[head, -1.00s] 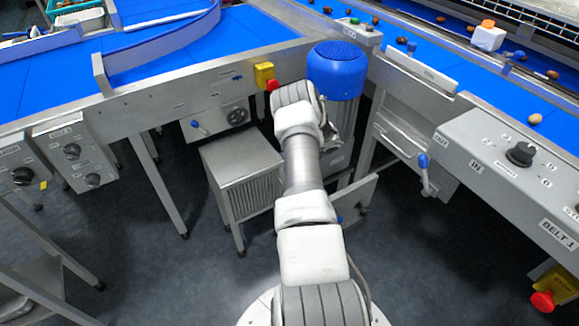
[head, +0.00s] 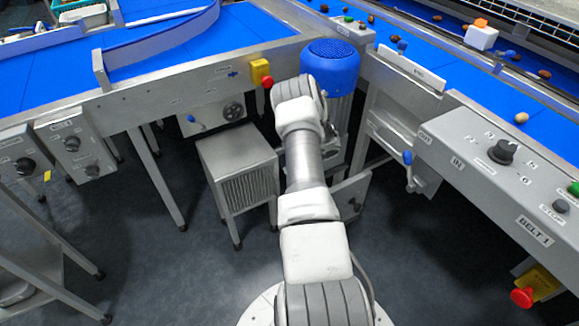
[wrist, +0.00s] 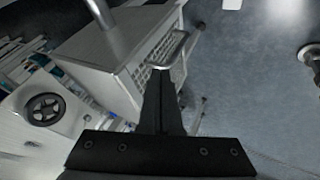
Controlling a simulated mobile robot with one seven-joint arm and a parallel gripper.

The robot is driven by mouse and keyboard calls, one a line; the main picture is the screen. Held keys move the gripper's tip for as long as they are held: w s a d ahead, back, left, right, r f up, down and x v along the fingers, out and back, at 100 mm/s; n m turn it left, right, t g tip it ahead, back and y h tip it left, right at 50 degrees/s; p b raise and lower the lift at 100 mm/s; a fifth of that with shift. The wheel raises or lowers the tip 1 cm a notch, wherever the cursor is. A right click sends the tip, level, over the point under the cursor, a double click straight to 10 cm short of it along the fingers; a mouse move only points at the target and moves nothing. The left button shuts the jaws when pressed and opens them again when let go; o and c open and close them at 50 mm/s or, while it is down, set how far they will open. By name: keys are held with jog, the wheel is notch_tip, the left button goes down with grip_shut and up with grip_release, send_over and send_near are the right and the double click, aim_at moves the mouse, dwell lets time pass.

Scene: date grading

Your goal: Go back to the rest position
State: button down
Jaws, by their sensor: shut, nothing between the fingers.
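My gripper (wrist: 159,103) shows in the wrist view, its two dark fingers together with nothing between them. It points down toward the floor beside a grey metal cabinet (wrist: 125,50) with a vented side and a bar handle (wrist: 175,50). In the head view my arm reaches forward from the bottom middle and bends down at its far end, in front of the blue-capped motor (head: 331,65). The gripper itself is hidden there behind the arm.
The same cabinet (head: 238,160) stands left of my arm in the head view. A blue conveyor (head: 255,30) runs at left, another with dates at right. A control box (head: 490,160) and red stop button (head: 521,298) are at right. Open floor (head: 170,275) lies lower left.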

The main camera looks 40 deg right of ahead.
jog(key=p+v, duration=0.1)
jog(key=v, duration=0.8)
jog(key=shift+w+d, duration=0.2)
jog(key=shift+d, duration=0.2)
jog(key=shift+r, duration=0.1)
